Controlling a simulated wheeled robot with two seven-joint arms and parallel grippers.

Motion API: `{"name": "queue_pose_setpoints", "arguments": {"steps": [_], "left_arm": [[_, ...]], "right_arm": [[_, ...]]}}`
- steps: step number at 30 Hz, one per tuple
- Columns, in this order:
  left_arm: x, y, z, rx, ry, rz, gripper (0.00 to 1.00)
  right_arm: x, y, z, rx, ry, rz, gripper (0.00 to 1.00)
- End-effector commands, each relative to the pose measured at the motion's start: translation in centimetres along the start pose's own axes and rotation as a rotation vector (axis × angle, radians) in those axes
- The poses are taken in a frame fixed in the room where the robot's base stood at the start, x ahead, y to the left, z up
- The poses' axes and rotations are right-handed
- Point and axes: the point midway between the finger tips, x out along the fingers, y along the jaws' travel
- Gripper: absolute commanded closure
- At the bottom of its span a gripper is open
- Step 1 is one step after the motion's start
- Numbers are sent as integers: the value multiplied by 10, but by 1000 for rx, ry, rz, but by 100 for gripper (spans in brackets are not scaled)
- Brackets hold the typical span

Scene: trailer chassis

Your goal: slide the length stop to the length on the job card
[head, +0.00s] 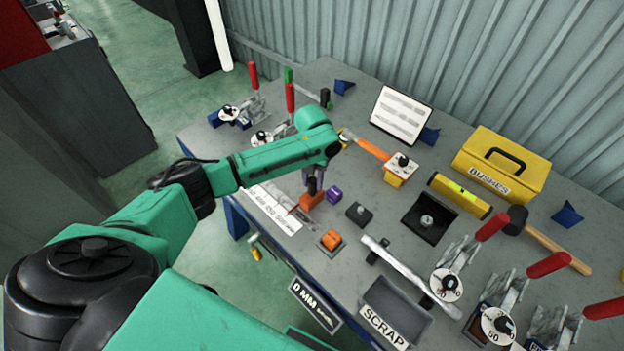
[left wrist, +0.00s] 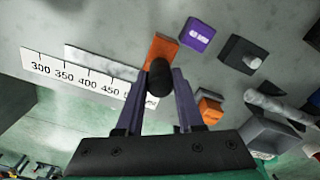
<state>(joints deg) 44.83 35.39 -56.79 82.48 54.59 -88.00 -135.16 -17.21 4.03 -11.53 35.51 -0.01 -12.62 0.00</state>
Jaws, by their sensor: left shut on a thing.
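The length stop is an orange block (head: 311,201) with a black knob on top, at the right end of the white length scale (head: 270,209). My left gripper (head: 313,178) is above it, shut on the black knob (left wrist: 160,78). In the left wrist view the orange block (left wrist: 160,48) shows behind the knob. There the scale (left wrist: 85,76) reads 300, 350, 400 and 450; its far right end is partly hidden by a finger. The exact reading at the stop cannot be told. The job card may be the white board (head: 402,114) at the back; its text is too small to read.
A purple block (head: 334,194), a dark block with a knob (head: 358,213) and an orange button (head: 331,239) stand close right of the stop. A metal bar (head: 409,274) and a scrap tray (head: 397,311) lie nearer the front right. Toggle clamps stand behind and right.

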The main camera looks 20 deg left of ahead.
Motion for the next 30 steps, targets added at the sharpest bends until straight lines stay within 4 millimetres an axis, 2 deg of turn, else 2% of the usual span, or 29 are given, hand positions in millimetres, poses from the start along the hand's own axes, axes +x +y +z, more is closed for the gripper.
{"name": "queue_pose_setpoints", "arguments": {"steps": [1,2,3,4,13,16,20,27,30], "left_arm": [[0,-4,0,5,0,-10,100],[0,-4,-1,5,0,-10,52],[0,-4,-1,5,0,-10,37],[0,-4,-1,5,0,-9,33],[0,-2,0,2,1,-4,33],[-9,-2,1,1,-2,-6,33],[-38,-2,1,4,-5,-6,33],[-109,-4,0,5,-6,-6,33],[-130,-4,0,4,-4,-6,33]], "right_arm": [[0,0,0,0,1,0,20],[0,0,0,0,1,0,20],[0,0,0,-1,1,0,20],[0,0,0,-1,1,0,20],[0,6,1,-4,-1,8,20],[2,7,1,-4,-1,10,20],[8,7,1,-3,-1,10,20],[22,8,3,-2,-1,10,20],[25,8,3,-2,-1,10,20]]}}
